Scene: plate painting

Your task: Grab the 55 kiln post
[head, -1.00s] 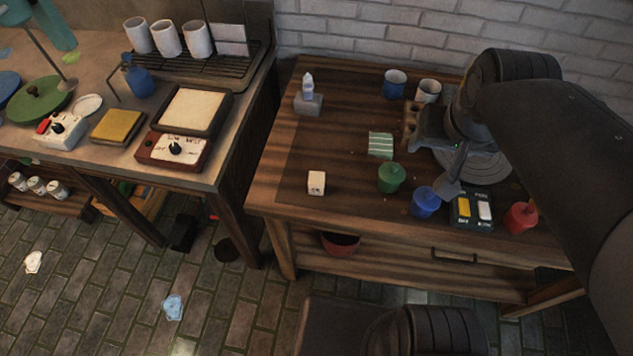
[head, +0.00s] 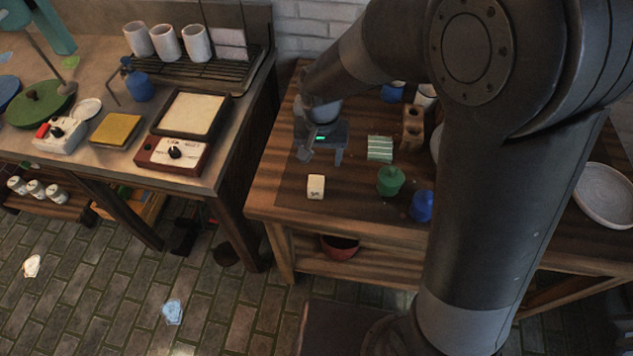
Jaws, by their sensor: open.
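A small cream block (head: 316,187), which looks like the kiln post, stands upright near the left front of the wooden table (head: 262,196). It has a dark marking on its front face, too small to read. My gripper (head: 321,157) is open and empty, pointing down behind the block in the head view. Its two fingers are apart, and a gap shows between them and the block. My gripper and wrist hide the spot where a grey block with a pale top stood.
A striped green-white sponge-like block (head: 380,148), a green jar (head: 390,180) and a blue jar (head: 422,206) stand to the right. A brown holed block (head: 413,127) is behind them. My arm covers much of the table's right side. The table's left front is clear around the cream block.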

